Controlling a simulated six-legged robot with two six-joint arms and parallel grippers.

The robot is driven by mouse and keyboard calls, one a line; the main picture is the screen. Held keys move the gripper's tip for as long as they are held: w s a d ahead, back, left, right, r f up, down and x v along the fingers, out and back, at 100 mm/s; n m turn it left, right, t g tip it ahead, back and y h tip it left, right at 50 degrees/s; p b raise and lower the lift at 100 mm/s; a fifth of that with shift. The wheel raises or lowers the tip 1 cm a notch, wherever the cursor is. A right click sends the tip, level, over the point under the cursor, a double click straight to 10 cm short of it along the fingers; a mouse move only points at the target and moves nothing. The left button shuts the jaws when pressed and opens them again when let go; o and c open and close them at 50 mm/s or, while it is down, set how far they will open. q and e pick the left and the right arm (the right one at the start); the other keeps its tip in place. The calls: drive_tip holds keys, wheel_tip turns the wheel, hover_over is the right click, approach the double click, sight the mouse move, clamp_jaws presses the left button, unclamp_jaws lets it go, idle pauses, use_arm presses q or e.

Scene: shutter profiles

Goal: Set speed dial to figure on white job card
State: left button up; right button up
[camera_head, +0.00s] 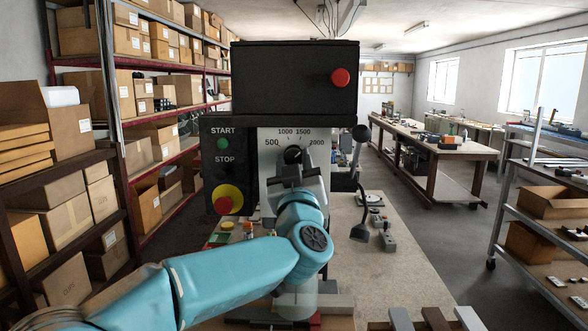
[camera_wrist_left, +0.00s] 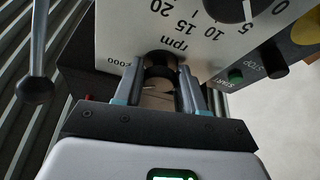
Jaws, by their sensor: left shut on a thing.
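The speed dial (camera_head: 292,155) is a black knob on the pale front plate of a dark machine. Its scale reads 500, 1000, 1500 and 2000. My left gripper (camera_head: 294,174) is in front of the plate, shut on the knob. In the left wrist view, the fingers (camera_wrist_left: 158,92) are on both sides of the black knob (camera_wrist_left: 158,60), below the print "rpm" and beside "2000". The knob's pointer is too small or hidden to read against the scale. I cannot make out a white job card with a readable figure. My right gripper is not in view.
A red-and-yellow stop button (camera_head: 224,204) and green start button (camera_head: 223,144) are left of the plate. A lever with a black ball (camera_head: 361,133) is at its right. A second dial (camera_wrist_left: 245,8) shows in the left wrist view. The bench (camera_head: 400,245) holds small items.

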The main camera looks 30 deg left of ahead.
use_arm(q)
drive_tip(key=n+g+y, duration=0.1)
drive_tip(key=n, duration=0.3)
drive_tip(key=n+g+y, duration=0.1)
drive_tip(key=n+g, duration=0.1)
drive_tip(key=n, duration=0.1)
drive_tip(key=shift+w+d+r+n+b, duration=0.1)
drive_tip(key=shift+d+r+n+b, duration=0.1)
drive_tip(key=shift+n+b, duration=0.15)
drive_tip(key=n+g, duration=0.1)
drive_tip(key=n, duration=0.2)
drive_tip(key=n+g+p, duration=0.1)
drive_tip(key=n+g, duration=0.1)
drive_tip(key=n, duration=0.1)
drive_tip(key=shift+r, duration=0.1)
drive_tip(key=shift+n+g+p, duration=0.35)
drive_tip(key=shift+n+g, duration=0.05)
drive_tip(key=shift+n, duration=0.85)
